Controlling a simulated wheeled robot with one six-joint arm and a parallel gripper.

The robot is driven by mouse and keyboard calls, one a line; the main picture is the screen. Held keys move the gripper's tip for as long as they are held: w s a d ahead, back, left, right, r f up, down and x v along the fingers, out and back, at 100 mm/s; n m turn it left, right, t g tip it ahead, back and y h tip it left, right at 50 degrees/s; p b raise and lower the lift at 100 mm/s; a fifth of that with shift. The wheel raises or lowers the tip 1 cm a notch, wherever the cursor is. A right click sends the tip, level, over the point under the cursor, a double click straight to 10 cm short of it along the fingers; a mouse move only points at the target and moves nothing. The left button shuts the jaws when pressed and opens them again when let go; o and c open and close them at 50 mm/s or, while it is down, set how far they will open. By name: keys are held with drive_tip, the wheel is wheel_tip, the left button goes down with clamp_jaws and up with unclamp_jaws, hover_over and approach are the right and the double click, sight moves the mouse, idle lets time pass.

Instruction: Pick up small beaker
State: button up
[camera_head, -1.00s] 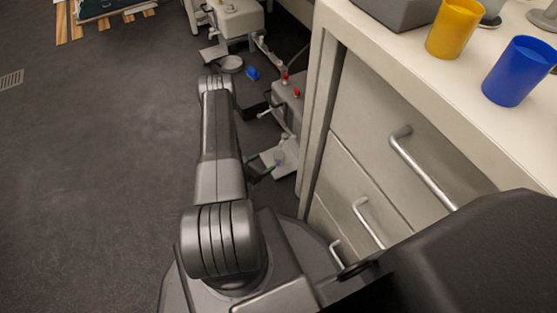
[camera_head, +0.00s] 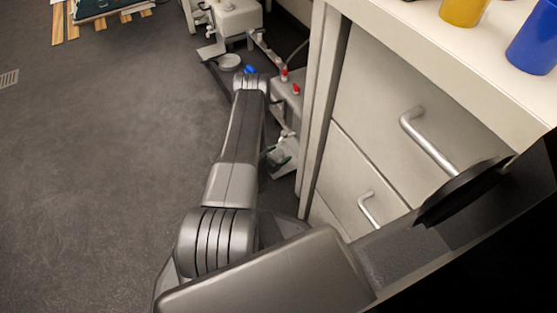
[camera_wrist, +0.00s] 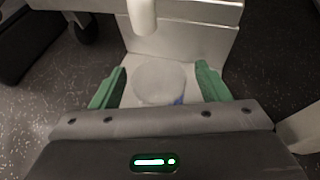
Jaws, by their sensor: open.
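A small clear beaker (camera_wrist: 160,80) stands on a pale platform (camera_wrist: 205,60) in the wrist view, with a little blue near its lower right side. My gripper (camera_wrist: 161,88) is open, with one green finger on each side of the beaker. Contact is not visible, and the dark gripper body hides the near part of the platform. In the head view my gripper (camera_head: 275,155) is small and partly hidden by my arm, low beside the cabinet; the beaker is hard to make out there.
A white spout (camera_wrist: 142,14) hangs just beyond the beaker. White devices with red caps (camera_head: 290,82) stand past my arm. The drawer cabinet (camera_head: 375,100) rises close on the right, with a yellow cup (camera_head: 464,8) and blue cup (camera_head: 535,42) on top. Open floor lies left.

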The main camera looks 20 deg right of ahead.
drive_tip(key=c, duration=1.1)
drive_tip(key=shift+r, duration=0.1)
